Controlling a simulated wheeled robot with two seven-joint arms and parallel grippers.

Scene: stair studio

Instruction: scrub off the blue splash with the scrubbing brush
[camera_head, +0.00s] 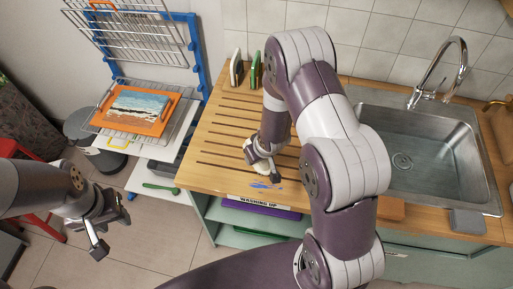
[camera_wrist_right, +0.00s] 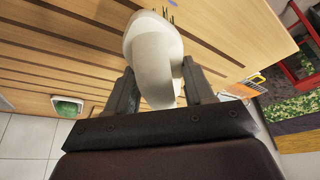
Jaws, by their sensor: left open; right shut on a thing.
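The scrubbing brush (camera_head: 262,168) is pale cream and is held low over the front of the slatted wooden counter. My right gripper (camera_head: 260,160) is shut on it. In the right wrist view the brush (camera_wrist_right: 155,52) sits between the two dark fingers, with a few dark bristles at its far end. The blue splash (camera_head: 263,185) lies on the counter's front strip, just in front of the brush. I cannot tell whether the bristles touch the wood. My left gripper (camera_head: 103,230) is open and empty, over the floor left of the counter.
A steel sink (camera_head: 430,150) with a tall tap (camera_head: 455,65) is at the right. A wire rack (camera_head: 125,35) and a painting in an orange frame (camera_head: 135,108) stand at the left. A green-and-white item (camera_head: 255,70) stands at the counter's back. The slatted left part of the counter (camera_head: 215,130) is clear.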

